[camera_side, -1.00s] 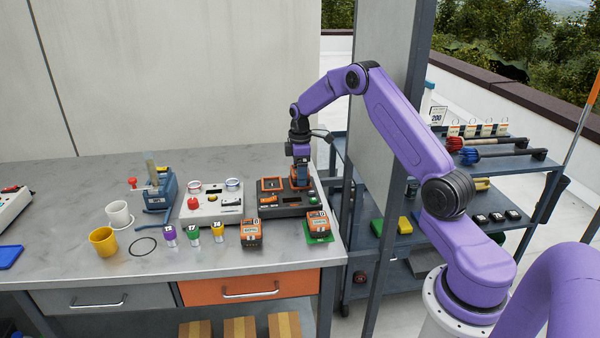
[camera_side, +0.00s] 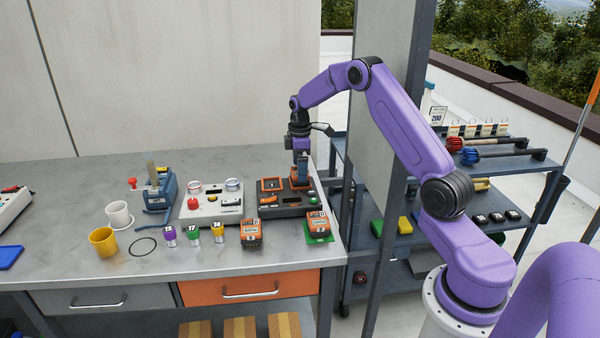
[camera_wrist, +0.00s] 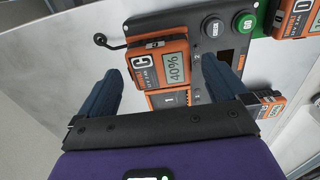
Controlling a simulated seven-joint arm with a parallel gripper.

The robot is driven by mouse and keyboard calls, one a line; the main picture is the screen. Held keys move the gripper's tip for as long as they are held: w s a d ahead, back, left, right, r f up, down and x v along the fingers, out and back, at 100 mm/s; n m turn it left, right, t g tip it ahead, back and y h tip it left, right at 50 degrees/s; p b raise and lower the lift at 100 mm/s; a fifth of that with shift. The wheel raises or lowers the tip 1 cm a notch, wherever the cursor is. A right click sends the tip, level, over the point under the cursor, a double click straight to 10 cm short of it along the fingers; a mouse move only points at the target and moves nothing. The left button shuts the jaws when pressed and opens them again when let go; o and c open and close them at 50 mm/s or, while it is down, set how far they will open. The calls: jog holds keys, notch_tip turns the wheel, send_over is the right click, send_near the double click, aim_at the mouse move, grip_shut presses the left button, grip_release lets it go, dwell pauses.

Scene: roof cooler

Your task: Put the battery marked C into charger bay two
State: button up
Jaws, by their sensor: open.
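The orange battery marked C (camera_wrist: 150,68), its display reading 40%, sits in the right-hand bay of the dark charger (camera_side: 281,211). In the side view the battery (camera_side: 300,184) is at the charger's back right corner. My gripper (camera_wrist: 157,85) is open above it, with one blue finger on either side and no visible grip. In the side view my gripper (camera_side: 302,170) points down just above the battery. The charger's other bay (camera_side: 271,184), orange-framed, is to the left; a label 1 (camera_wrist: 169,98) shows near it in the wrist view. How deep the battery sits is hard to tell.
A battery marked D (camera_wrist: 297,18) lies on a green mat (camera_side: 320,239) at the front right. Another orange battery (camera_side: 251,235) stands before the charger. A green GO button (camera_wrist: 245,22) is on the charger. A grey device (camera_side: 212,207) stands to the left.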

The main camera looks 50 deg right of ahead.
notch_tip(320, 180, up, 9)
jog(key=s+a+r+n, duration=0.1)
jog(key=s+a, duration=0.4)
jog(key=a, duration=0.3)
jog(key=s+a+r, duration=0.2)
jog(key=s+a, duration=0.2)
jog(key=a, duration=0.5)
jog(key=s+a+r+n, duration=0.1)
jog(key=s+a, duration=0.4)
jog(key=a, duration=0.3)
jog(key=s+a+f, duration=0.1)
jog(key=s, duration=1.1)
jog(key=s+a+f+n, duration=0.1)
jog(key=s+a, duration=0.1)
jog(key=s, duration=1.1)
jog(key=shift+f+n, duration=0.3)
